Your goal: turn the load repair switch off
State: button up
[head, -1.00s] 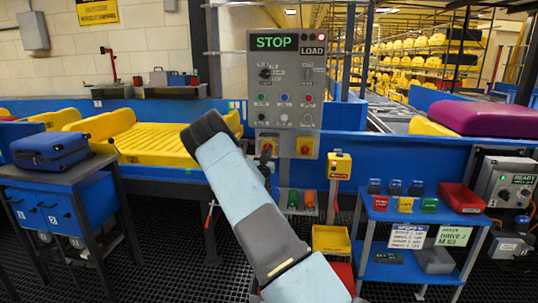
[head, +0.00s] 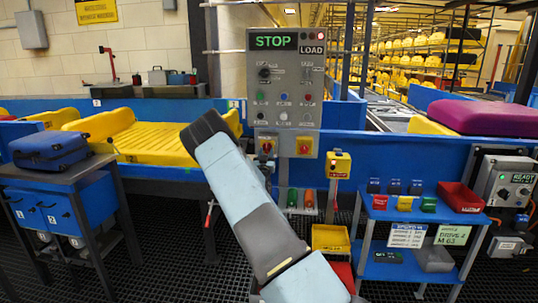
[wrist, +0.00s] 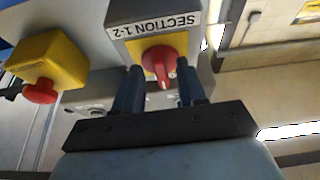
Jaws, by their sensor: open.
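The grey control panel (head: 287,80) stands ahead in the head view. It bears a lit STOP sign, a LOAD label, small knobs and buttons. No switch labelled load repair can be read. In the wrist view my gripper (wrist: 158,90) is open, its two dark fingers on either side of a red knob (wrist: 160,63). That knob is on a yellow-faced grey box labelled SECTION 1-2, seen upside down. Contact cannot be told.
A yellow box with a red button (wrist: 40,88) is close beside the fingers in the wrist view. In the head view a blue shelf (head: 420,212) with small bins stands right, a blue suitcase (head: 52,148) left. Yellow trays lie on the conveyor behind.

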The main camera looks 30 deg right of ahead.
jog(key=v, duration=1.4)
jog(key=shift+w+d, duration=0.1)
jog(key=s+a+r+g+y, duration=0.4)
jog(key=s+a+r+y, duration=0.15)
jog(key=s+r, duration=0.35)
jog(key=s+a+r+g+y, duration=0.45)
jog(key=s+a+r, duration=0.2)
jog(key=r, duration=0.35)
jog(key=s+a+r+n+g+y, duration=0.1)
jog(key=s+a+n, duration=0.1)
jog(key=s, duration=0.9)
jog(key=s+a+r+n+g, duration=0.2)
jog(key=s+a, duration=0.1)
jog(key=s, duration=0.8)
jog(key=s+a+r+n+g+y, duration=0.1)
jog(key=s+a+n, duration=0.1)
jog(key=s, duration=0.9)
jog(key=shift+a+r+n+y, duration=0.3)
jog(key=shift+a, duration=0.15)
